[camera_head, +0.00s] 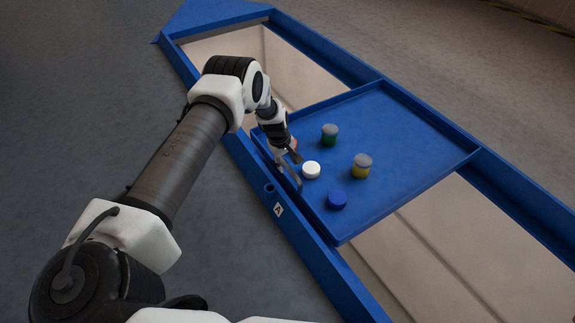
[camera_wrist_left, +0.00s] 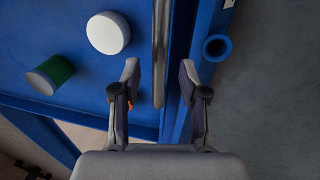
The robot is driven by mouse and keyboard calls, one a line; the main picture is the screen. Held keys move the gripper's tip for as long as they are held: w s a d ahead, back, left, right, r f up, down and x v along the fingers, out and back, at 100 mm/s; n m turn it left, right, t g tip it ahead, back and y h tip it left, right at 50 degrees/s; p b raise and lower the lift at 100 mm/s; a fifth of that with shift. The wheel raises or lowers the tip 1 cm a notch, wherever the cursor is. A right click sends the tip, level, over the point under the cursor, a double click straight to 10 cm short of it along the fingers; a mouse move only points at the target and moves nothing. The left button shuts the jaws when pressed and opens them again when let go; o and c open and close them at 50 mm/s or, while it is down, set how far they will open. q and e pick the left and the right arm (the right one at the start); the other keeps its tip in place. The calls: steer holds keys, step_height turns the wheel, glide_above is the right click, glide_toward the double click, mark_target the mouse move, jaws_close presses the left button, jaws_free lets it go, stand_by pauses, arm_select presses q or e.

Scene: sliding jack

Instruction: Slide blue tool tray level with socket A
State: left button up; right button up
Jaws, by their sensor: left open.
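The blue tool tray (camera_head: 395,125) sits between the rails of a long blue frame and also shows in the left wrist view (camera_wrist_left: 45,25). Its grey metal handle (camera_head: 291,176) runs along the tray's near-left edge. My left gripper (camera_head: 290,155) is at the handle's upper part, partly hiding it. In the left wrist view the open fingers (camera_wrist_left: 158,78) stand on either side of the handle bar (camera_wrist_left: 159,40), with gaps visible. Socket A (camera_head: 269,188) is a round blue ring on the near rail, beside the handle's lower part; it shows right of the handle in the wrist view (camera_wrist_left: 217,47). My right gripper is out of view.
The label A (camera_head: 278,209) is on the near rail (camera_head: 310,250). Open frame space shows on both sides of the tray.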

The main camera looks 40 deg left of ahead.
arm_select(q)
step_height(320, 180, up, 10)
steer(key=s, duration=0.2)
steer(key=shift+a, duration=0.35)
